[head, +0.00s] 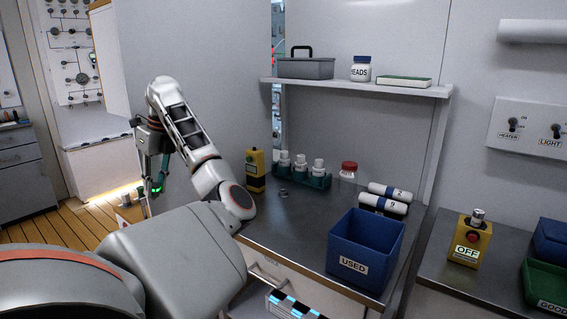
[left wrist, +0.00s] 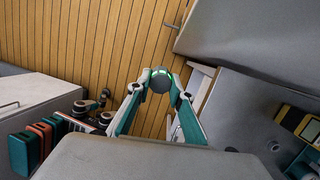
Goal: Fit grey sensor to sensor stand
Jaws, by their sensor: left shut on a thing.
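My left gripper (head: 153,184) hangs at the left in the head view, beyond the left edge of the bench and above the wooden floor. In the left wrist view its two teal fingers (left wrist: 160,82) are closed on a round dark grey sensor (left wrist: 160,84) with a lit green ring. In the head view only the green glow of the sensor (head: 157,188) shows clearly at the fingertips. I cannot identify the sensor stand with certainty in either view. My right gripper is not in view.
The steel bench holds a yellow box (head: 255,171), a green rack (head: 316,180) with white-topped pieces, a red-lidded jar (head: 348,172) and a blue USED bin (head: 366,249). A grey wall panel stands behind my arm. Coloured blocks (left wrist: 30,145) sit at left in the wrist view.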

